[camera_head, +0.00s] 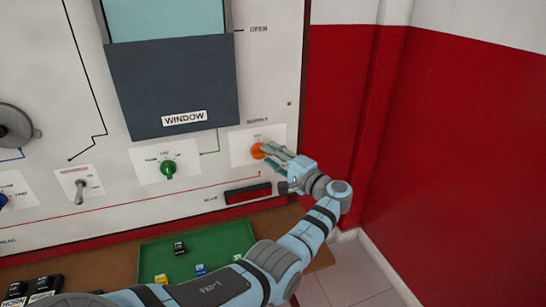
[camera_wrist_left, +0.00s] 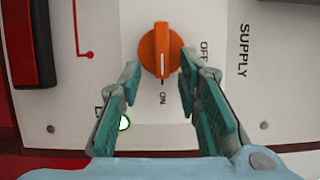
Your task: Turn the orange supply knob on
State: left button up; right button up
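The orange supply knob (camera_head: 259,151) is on the white panel, low on its right side. In the left wrist view the orange knob (camera_wrist_left: 157,48) has its white line toward the ON mark (camera_wrist_left: 163,98), with OFF (camera_wrist_left: 205,50) to the right. My left gripper (camera_head: 272,156) is at the knob; in the left wrist view its fingers (camera_wrist_left: 160,72) are spread, one on each side of the knob's lower edge. The right fingertip is very close to the knob; I cannot tell whether it touches. My right gripper is not in view.
A green lamp (camera_wrist_left: 124,123) glows by the left finger. A green knob (camera_head: 167,168), a toggle switch (camera_head: 79,192) and a dark window panel (camera_head: 174,85) are on the board. A green tray (camera_head: 220,240) is below. A red wall (camera_head: 460,150) stands right.

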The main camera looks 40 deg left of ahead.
pick_arm(q)
jog(key=v, duration=1.2)
